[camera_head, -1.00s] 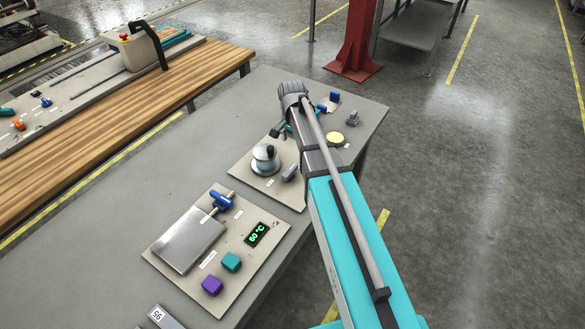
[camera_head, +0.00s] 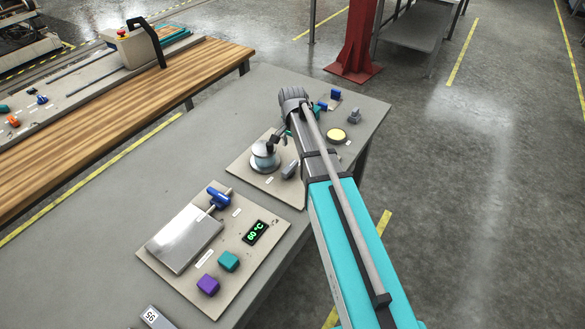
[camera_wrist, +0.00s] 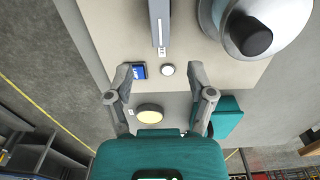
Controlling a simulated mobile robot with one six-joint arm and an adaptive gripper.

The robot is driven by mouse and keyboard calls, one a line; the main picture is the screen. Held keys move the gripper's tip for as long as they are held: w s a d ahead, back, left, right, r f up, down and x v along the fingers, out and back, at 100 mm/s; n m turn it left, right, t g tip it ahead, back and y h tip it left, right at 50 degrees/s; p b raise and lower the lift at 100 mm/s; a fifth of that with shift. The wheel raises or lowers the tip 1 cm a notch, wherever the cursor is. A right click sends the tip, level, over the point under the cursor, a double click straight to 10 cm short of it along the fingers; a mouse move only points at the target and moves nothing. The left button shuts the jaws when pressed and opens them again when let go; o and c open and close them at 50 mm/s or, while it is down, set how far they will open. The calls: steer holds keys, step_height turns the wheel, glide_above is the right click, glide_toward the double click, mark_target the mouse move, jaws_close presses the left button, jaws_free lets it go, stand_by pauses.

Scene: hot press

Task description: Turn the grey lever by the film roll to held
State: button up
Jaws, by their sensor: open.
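The grey lever (camera_head: 290,169) is on the small beige panel, just right of the film roll (camera_head: 264,161), a silver round body with a dark top. In the wrist view the lever (camera_wrist: 160,22) is a long grey bar at the top centre, with the film roll (camera_wrist: 262,30) to its right. My gripper (camera_wrist: 160,82) is open and empty. Its fingertips are spread below the lever's label in that view and apart from the lever. In the head view my arm hides most of the gripper.
A blue tag (camera_wrist: 138,71) and a white round spot (camera_wrist: 167,69) show between the fingers. A yellow disc (camera_head: 337,135) lies farther along the table. The nearer panel holds a metal plate (camera_head: 184,239), a temperature display (camera_head: 256,232) and coloured blocks. The grey tabletop on the left is clear.

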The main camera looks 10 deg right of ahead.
mark_target(292, 164)
steer(key=shift+f+b, duration=4.3)
steer(key=shift+f, duration=0.3)
jaws_close()
